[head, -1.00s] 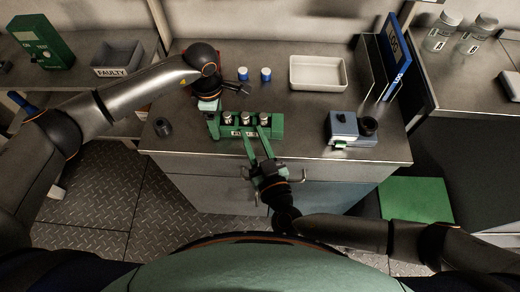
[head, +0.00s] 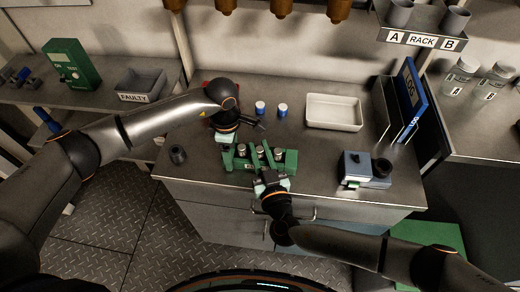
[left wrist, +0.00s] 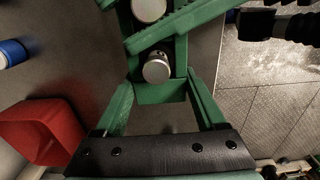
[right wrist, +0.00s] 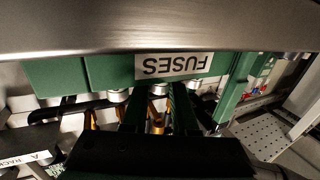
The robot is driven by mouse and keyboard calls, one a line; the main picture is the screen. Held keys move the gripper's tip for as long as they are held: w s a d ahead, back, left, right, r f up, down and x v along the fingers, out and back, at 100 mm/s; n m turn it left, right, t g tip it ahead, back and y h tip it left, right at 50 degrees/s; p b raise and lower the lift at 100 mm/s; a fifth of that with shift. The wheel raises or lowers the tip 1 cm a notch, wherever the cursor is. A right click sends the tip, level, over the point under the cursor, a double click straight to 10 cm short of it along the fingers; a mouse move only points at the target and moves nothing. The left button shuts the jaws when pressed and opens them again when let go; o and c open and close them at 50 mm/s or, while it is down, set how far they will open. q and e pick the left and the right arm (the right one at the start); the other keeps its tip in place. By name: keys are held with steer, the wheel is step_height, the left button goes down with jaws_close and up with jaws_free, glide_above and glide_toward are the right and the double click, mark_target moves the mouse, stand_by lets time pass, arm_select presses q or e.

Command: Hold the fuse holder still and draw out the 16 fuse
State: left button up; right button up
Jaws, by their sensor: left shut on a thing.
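The green fuse holder (head: 290,160) stands near the front of the bench, with a row of silver-capped fuses. My left gripper (head: 227,145) is shut on the holder's left end; in the left wrist view its fingers lie on both sides of the green body near a silver cap (left wrist: 157,68). My right gripper (head: 264,156) reaches over the holder from the front. The holder's label reads FUSES (right wrist: 173,66). No fuse rating is readable.
Two blue-and-white cylinders (head: 282,110) and a white tray (head: 335,112) stand behind the holder. A blue-grey device (head: 357,168) is at right, a small dark cup (head: 177,154) at left. A FAULTY bin (head: 140,85) sits on the left bench. Bench between holder and tray is clear.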

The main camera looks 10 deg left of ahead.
mark_target(260, 149)
jaws_close()
steer(key=shift+r, duration=0.95)
stand_by(0.6)
steer(key=shift+r, duration=1.1)
steer(key=shift+r, duration=0.2)
steer(key=shift+r, duration=1.85)
